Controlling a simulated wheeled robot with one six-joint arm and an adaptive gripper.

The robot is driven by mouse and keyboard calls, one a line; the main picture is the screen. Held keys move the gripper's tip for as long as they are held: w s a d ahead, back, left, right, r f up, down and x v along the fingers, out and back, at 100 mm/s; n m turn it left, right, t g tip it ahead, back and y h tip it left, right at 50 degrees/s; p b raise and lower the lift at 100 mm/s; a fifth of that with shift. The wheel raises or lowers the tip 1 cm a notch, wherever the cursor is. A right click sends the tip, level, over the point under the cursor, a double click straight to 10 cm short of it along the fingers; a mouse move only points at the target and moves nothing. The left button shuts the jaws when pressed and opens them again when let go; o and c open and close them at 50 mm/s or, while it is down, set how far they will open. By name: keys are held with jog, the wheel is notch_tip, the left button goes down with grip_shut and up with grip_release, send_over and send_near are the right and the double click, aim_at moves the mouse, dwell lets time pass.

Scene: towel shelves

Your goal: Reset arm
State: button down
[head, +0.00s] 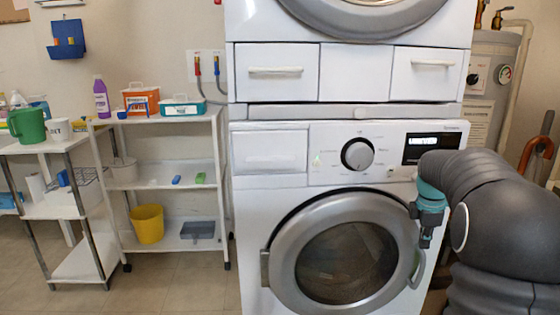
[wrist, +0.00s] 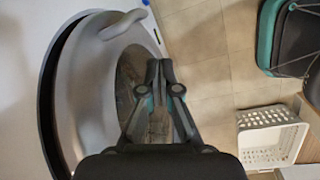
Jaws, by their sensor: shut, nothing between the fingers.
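My gripper (head: 425,241) hangs fingers down in front of the right rim of the washer door (head: 284,262) in the head view. It is shut and empty. In the wrist view its two fingertips (wrist: 160,70) meet over the dark door glass. The door's curved handle (head: 418,270) is just below and beside the gripper in the head view. It also shows at the top of the wrist view (wrist: 124,24). I cannot tell whether the fingers touch the door. My arm comes in from the right, bent, with its dark links close to the camera.
A second machine (head: 235,20) is stacked above the washer (head: 262,205). Shelf carts (head: 150,184) with bottles, boxes and a yellow bucket (head: 147,223) stand at left. A boiler (head: 490,85) is behind my arm. A white basket (wrist: 245,120) shows in the wrist view beside bare tiled floor.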

jog(key=s+a+r+m+t, duration=0.1)
jog(key=s+a+m+t, duration=0.1)
jog(key=s+a+m, duration=0.5)
jog(key=s+a+r+m+t+y, duration=0.1)
jog(key=s+a+m+t, duration=0.1)
jog(key=s+a+m, duration=0.6)
jog(key=shift+s+a+r+y, duration=0.15)
jog(key=shift+s+a, duration=1.8)
jog(key=shift+s, duration=2.25)
jog(key=shift+s+a+r+y, duration=0.15)
jog(key=shift+s+a, duration=1.8)
jog(key=shift+s, duration=2.2)
